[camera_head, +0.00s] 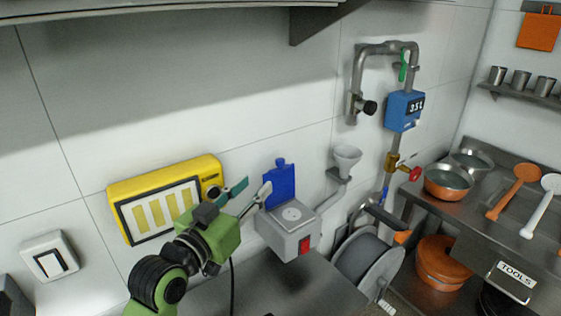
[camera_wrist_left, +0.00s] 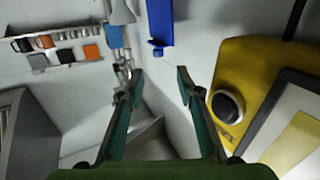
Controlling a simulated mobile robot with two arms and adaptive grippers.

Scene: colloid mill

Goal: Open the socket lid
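The blue socket lid (camera_head: 281,184) stands upright at the back of the grey socket box (camera_head: 288,240), against the wall. The box's round top face is uncovered and a red switch shows on its front. In the left wrist view the lid (camera_wrist_left: 160,22) is a blue plate at the top, beyond the fingertips. My left gripper (camera_head: 251,190) is open and empty, just left of the lid. Its fingers are spread wide apart in the left wrist view (camera_wrist_left: 160,74). I cannot tell whether a fingertip touches the lid. My right gripper is out of view.
A yellow panel (camera_head: 212,170) hangs on the wall close behind my left gripper. A wall switch (camera_head: 49,257) is at left. A pipe with a blue meter (camera_head: 404,110) and a hose reel (camera_head: 368,262) are right of the socket. A shelf edge crosses the top.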

